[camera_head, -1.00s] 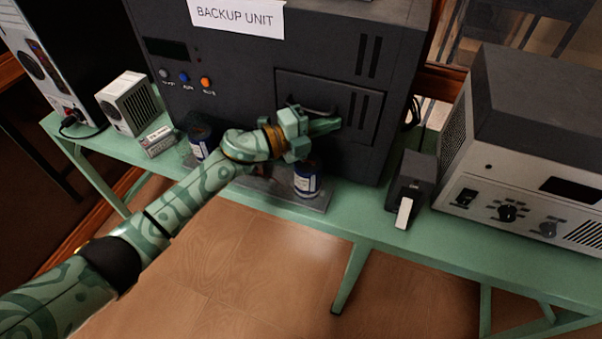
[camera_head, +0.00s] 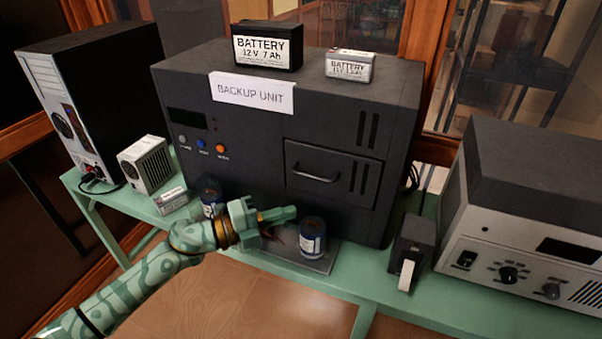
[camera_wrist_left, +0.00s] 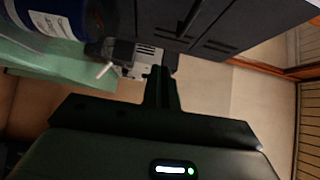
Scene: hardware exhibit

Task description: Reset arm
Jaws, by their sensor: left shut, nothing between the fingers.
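My left arm comes in from the lower left of the head view. Its green patterned gripper (camera_head: 290,213) is shut and empty, in front of the backup unit, below and left of the drawer handle (camera_head: 317,176). It hovers near a blue can (camera_head: 312,238) at its right. In the left wrist view the closed fingers (camera_wrist_left: 161,88) point away, with the can (camera_wrist_left: 55,15) at upper left and the unit's dark front above. My right gripper is in neither view.
The backup unit (camera_head: 235,138) stands on a green table (camera_head: 350,275). Two batteries (camera_head: 267,46) (camera_head: 350,66) sit on its top. Another blue can (camera_head: 211,202) is behind my gripper. A label printer (camera_head: 411,245) and a grey instrument (camera_head: 520,215) stand at right. Open floor lies in front.

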